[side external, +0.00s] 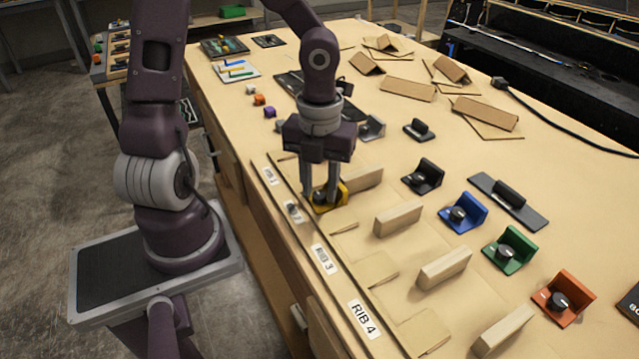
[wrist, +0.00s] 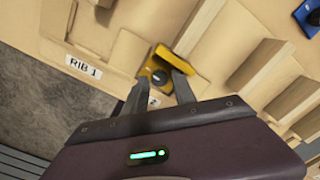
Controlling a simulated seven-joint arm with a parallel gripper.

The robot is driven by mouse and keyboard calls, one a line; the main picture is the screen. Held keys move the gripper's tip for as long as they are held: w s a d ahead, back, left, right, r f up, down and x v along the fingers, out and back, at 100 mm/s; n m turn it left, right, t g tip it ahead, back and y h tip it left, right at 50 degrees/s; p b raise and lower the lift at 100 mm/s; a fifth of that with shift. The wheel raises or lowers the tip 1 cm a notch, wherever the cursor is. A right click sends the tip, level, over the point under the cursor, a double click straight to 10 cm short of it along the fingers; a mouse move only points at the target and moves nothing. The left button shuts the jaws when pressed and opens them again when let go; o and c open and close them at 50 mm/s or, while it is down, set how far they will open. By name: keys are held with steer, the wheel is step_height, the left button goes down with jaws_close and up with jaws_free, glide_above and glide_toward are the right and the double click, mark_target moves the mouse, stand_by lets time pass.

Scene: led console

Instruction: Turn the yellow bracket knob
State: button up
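The yellow bracket (side external: 341,196) stands near the table's front edge, beside a wooden block, partly covered by my gripper (side external: 320,194). Its dark round knob (wrist: 159,77) shows in the wrist view, on the yellow bracket (wrist: 173,60). My gripper points down over the bracket with its two fingers apart. In the wrist view my gripper (wrist: 158,88) has one fingertip on either side of the knob, with gaps visible. I cannot tell whether either finger touches the bracket.
Black (side external: 424,176), blue (side external: 465,212), green (side external: 511,249) and orange (side external: 566,298) brackets with knobs stand to the right. Wooden blocks (side external: 398,219) rise between the rib slots. A label strip (side external: 325,260) runs along the front edge. Cardboard pieces lie farther back.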

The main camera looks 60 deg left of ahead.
mark_target(319, 195)
steer(key=shift+r, duration=0.1)
step_height(319, 195, up, 6)
steer(key=shift+f, duration=0.1)
steer(key=shift+r, duration=0.55)
steer(key=s+d+r+n+t, duration=0.2)
steer(key=s+r+n, duration=0.2)
steer(key=n, duration=0.9)
steer(key=s+d+r+n+t, duration=0.2)
steer(key=s+r+n+t, duration=0.1)
steer(key=n, duration=1.1)
steer(key=s+r, duration=0.1)
steer(key=s, duration=0.1)
steer(key=shift+s+d+r+t, duration=0.2)
steer(key=shift+s+d+t, duration=0.05)
steer(key=shift+s+t, duration=0.1)
